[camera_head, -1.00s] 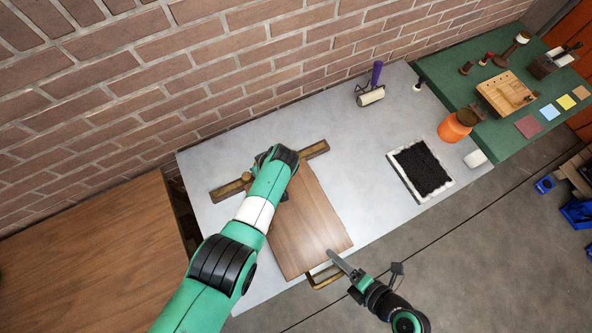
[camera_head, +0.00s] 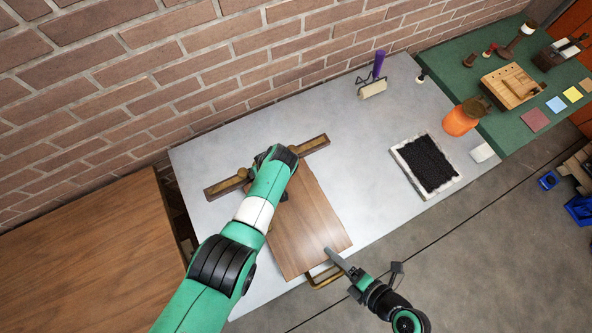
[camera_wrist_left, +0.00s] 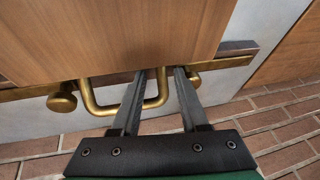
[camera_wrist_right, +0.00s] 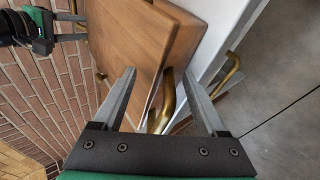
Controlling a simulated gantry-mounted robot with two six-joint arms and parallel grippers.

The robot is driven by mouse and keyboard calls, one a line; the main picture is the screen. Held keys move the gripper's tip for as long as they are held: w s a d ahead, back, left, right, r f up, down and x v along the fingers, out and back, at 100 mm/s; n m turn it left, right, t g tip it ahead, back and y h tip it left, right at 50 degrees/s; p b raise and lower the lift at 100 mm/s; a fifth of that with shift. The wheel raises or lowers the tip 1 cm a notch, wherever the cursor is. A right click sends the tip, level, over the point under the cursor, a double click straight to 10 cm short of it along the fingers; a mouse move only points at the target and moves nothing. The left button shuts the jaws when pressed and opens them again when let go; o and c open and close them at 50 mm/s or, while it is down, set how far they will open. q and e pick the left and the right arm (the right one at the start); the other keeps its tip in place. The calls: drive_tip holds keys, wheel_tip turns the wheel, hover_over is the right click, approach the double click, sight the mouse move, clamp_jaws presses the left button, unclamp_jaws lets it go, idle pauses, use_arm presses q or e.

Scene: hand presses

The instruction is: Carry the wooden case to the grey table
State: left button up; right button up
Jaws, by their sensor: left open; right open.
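The wooden case (camera_head: 310,220) is a flat brown box with brass handles, over the grey table (camera_head: 330,150). I cannot tell whether it touches the tabletop. In the left wrist view my left gripper (camera_wrist_left: 160,75) is open, its fingers astride part of the far brass handle (camera_wrist_left: 93,104). In the head view my left forearm and wrist hide that end. My right gripper (camera_head: 331,252) is at the case's near end. The right wrist view shows it open, with the near brass handle (camera_wrist_right: 166,98) between its fingers.
A brass-edged bar (camera_head: 312,144) lies across the grey table behind the case. A black-filled tray (camera_head: 427,165), a roller (camera_head: 373,89) and an orange jar (camera_head: 460,119) stand to the right. A green table (camera_head: 510,110) adjoins. A brown table (camera_head: 90,260) is at left.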

use_arm(q)
drive_tip(key=shift+d+r, duration=0.1)
drive_tip(key=shift+r, duration=0.4)
drive_tip(key=v, duration=0.7)
drive_tip(key=shift+s, duration=0.1)
use_arm(e)
drive_tip(key=v, duration=1.2)
drive_tip(key=shift+a, duration=0.15)
